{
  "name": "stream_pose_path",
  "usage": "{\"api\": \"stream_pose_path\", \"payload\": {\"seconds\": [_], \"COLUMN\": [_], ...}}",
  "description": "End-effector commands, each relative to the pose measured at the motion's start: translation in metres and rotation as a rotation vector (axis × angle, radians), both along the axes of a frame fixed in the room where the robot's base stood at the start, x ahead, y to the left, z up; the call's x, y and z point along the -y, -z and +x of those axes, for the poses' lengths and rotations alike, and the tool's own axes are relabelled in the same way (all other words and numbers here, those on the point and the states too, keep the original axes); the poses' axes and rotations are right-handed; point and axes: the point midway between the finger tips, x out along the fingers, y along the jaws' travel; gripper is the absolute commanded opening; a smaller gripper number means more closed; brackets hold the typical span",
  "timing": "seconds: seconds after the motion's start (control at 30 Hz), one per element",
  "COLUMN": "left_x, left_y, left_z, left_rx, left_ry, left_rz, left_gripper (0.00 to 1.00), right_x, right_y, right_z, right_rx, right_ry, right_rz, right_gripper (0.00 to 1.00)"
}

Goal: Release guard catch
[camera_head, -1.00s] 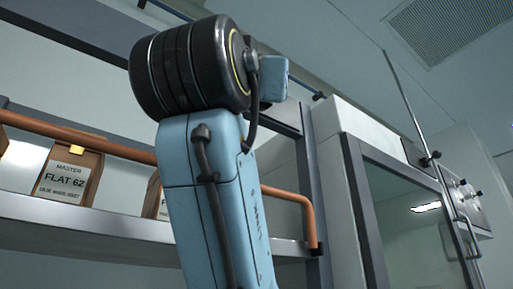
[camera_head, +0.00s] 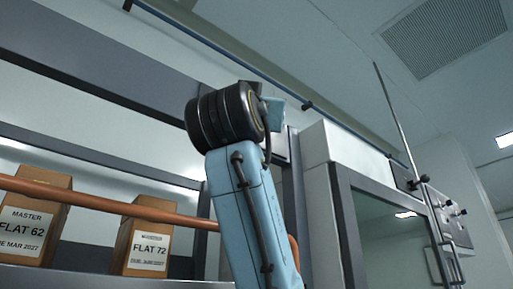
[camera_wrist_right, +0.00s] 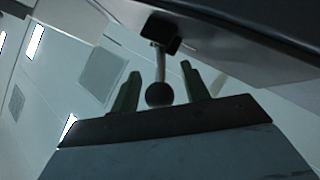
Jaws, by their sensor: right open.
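A dark ball knob (camera_wrist_right: 159,95) hangs on a short pale rod from a black block (camera_wrist_right: 161,33) in the right wrist view; it looks like the guard catch. My right gripper (camera_wrist_right: 160,70) is open, with one greenish finger on each side of the knob. I cannot tell whether either finger touches it. In the head view a copper-coloured guard rail (camera_head: 100,201) runs across the shelf front. One of my blue arms hides part of the rail. No gripper shows in the head view, and my left gripper is out of sight.
A box marked FLAT 62 (camera_head: 28,222) and one marked FLAT 72 (camera_head: 148,241) stand behind the rail. A cabinet with a dark-framed glass door (camera_head: 385,235) stands at right. A dark edge (camera_wrist_right: 240,35) lies close above the right gripper.

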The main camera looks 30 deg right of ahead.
Motion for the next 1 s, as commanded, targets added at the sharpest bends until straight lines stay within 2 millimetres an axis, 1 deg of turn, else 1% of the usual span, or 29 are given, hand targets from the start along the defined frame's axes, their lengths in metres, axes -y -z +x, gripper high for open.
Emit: {"api": "stream_pose_path", "payload": {"seconds": [0.17,0.4,0.5,0.77,1.0], "left_x": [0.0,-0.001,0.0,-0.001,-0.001], "left_y": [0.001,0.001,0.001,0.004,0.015], "left_z": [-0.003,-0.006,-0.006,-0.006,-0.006], "left_rx": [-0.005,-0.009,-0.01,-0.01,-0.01], "left_ry": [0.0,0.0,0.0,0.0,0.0], "left_rz": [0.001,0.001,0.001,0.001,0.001], "left_gripper": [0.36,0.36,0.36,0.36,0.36], "right_x": [0.0,0.0,0.0,0.001,0.006], "right_y": [0.0,0.0,0.0,0.001,0.002], "right_z": [0.0,0.0,0.0,-0.001,-0.003], "right_rx": [0.0,0.0,0.0,0.001,0.002], "right_ry": [0.0,0.0,0.0,-0.027,-0.151], "right_rz": [0.0,0.0,0.0,0.001,0.002], "right_gripper": [0.46,0.14,0.02,0.02,0.02]}}
